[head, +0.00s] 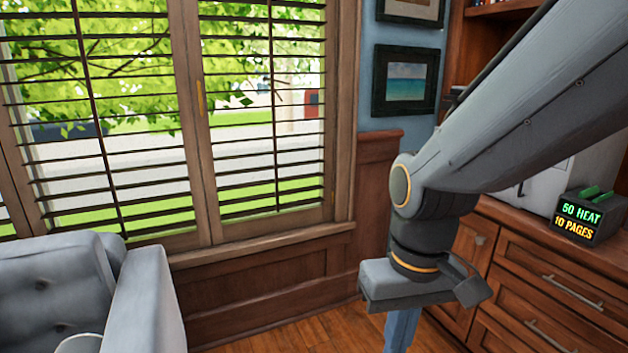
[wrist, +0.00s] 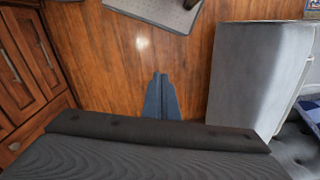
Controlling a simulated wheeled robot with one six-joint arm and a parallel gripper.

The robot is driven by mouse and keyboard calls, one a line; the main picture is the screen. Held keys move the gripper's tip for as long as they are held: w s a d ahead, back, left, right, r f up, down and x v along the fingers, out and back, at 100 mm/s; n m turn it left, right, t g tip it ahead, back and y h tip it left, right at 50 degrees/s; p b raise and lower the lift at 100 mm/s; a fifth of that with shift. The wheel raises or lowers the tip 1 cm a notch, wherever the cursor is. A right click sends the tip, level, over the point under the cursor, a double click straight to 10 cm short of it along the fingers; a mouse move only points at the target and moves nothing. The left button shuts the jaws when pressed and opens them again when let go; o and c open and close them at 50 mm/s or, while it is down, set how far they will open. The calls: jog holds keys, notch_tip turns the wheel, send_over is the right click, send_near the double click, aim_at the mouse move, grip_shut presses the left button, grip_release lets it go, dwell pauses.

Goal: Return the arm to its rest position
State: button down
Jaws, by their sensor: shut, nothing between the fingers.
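My arm reaches in from the upper right of the head view and bends down at the wrist. My gripper (head: 402,332) points downward beside the wood cabinet, with its blue fingers cut off by the bottom edge. In the wrist view my gripper (wrist: 160,78) shows its two blue fingers together, shut and empty, above the wooden floor. Nothing is seen touching the fingers.
A grey armchair (head: 140,300) stands at the lower left; it also shows in the wrist view (wrist: 250,75). The wood cabinet (head: 545,275) with drawers is at the right, bearing a small lit display device (head: 585,218). A shuttered window (head: 150,120) is behind. Bare floor (wrist: 120,70) lies below.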

jog(key=d+r+m+p, duration=0.2)
jog(key=d+r+p, duration=0.4)
jog(key=p, duration=0.6)
jog(key=shift+d+r+h+p, duration=0.3)
jog(key=shift+d+r+p, duration=0.1)
jog(key=shift+d, duration=0.35)
jog(key=shift+s, duration=0.1)
